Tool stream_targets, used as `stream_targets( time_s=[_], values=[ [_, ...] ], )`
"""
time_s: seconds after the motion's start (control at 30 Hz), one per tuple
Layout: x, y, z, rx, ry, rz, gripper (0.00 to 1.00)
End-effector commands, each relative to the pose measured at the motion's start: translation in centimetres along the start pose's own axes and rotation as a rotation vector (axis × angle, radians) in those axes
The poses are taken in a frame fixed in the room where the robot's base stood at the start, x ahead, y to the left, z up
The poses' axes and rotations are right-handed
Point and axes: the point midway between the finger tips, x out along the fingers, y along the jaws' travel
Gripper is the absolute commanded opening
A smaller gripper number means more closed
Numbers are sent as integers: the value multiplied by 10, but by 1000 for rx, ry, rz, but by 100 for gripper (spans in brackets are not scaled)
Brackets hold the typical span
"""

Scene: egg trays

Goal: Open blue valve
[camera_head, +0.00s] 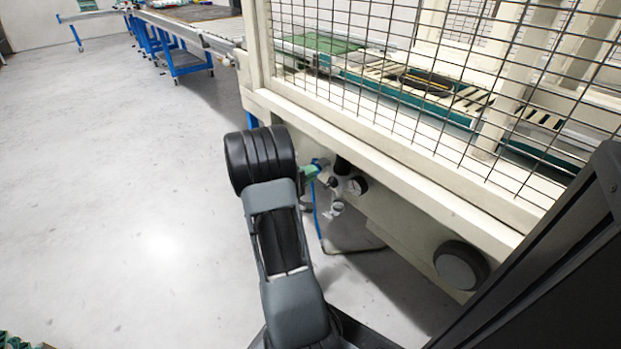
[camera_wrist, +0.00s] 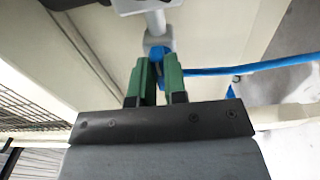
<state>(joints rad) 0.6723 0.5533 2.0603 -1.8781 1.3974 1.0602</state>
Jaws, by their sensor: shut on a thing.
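The blue valve (camera_head: 319,164) sits on the air fitting at the lower side of the cream machine frame. In the wrist view its blue part (camera_wrist: 160,53) shows between and just beyond my green fingertips. My gripper (camera_head: 308,172) is at the valve, its two green fingers (camera_wrist: 155,80) close together and shut on the blue part. How much of the valve lies between the fingers is hidden. A light grey pipe fitting (camera_wrist: 156,22) stands just beyond it. The valve's exact handle angle cannot be told.
A pressure gauge (camera_head: 357,185) sits right of the valve. A blue hose (camera_wrist: 255,67) runs off to the right in the wrist view. The cream frame (camera_head: 400,175) and wire mesh (camera_head: 400,70) stand close on the right. Open grey floor (camera_head: 110,200) lies to the left.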

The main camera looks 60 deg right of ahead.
Motion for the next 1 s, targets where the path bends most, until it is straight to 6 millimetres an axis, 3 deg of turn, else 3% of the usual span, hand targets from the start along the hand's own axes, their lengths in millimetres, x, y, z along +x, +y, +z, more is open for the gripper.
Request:
stream_targets(
  time_s=[0.57, 0.6, 0.8, 1.0],
  values=[
    [-1, -4, 2, 21, -4, -7, 0],
    [-1, -4, 2, 21, -5, -7, 16],
    [0, -2, 2, 23, -4, -4, 35],
    [0, -1, 1, 24, -3, -2, 38]
  ],
)
